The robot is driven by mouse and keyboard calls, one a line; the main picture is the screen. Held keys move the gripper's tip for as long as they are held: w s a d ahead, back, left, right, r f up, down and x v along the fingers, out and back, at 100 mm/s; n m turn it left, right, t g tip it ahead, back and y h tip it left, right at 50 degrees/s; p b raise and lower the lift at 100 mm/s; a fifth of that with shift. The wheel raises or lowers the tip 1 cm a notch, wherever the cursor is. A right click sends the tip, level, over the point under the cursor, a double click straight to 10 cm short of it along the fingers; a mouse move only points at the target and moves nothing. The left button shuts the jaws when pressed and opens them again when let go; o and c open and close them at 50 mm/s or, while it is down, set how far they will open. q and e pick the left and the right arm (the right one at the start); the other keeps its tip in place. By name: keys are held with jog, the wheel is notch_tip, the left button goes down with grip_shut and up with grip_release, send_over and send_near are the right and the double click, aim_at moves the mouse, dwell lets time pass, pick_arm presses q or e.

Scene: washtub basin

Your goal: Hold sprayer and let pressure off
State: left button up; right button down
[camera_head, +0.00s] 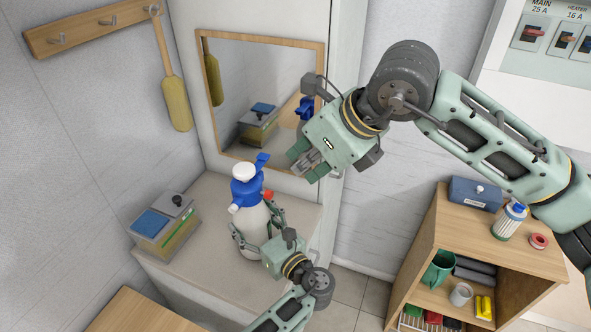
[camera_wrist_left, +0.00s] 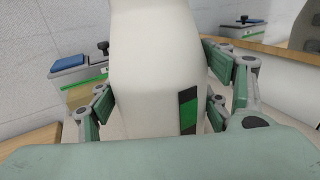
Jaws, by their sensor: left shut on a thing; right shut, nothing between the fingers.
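The sprayer (camera_head: 252,222) stands upright on the pale counter. It has a white body, a blue head, a white top knob, a blue lever and a red part on the right of its head. My left gripper (camera_head: 256,234) is shut around its body from the front right. In the left wrist view the white body (camera_wrist_left: 155,70) fills the space between the fingers, and a dark and green label shows on it. My right gripper (camera_head: 305,168) is shut and empty, above and to the right of the sprayer's head, in front of the mirror.
A box with a blue pad and black knob (camera_head: 165,225) stands left of the sprayer on the counter (camera_head: 205,262). A framed mirror (camera_head: 255,65) is on the wall behind. A wooden shelf unit (camera_head: 510,258) with several items stands at the right. The counter's right end looks clear.

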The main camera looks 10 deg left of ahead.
aim_at(263, 233)
pick_arm(q)
jog(key=shift+f, duration=0.1)
jog(key=o, duration=1.9)
jog(key=shift+a, duration=0.1)
jog(key=shift+o, duration=0.2)
jog(key=v, duration=0.7)
jog(key=shift+s+d, duration=0.15)
jog(key=shift+d, duration=0.15)
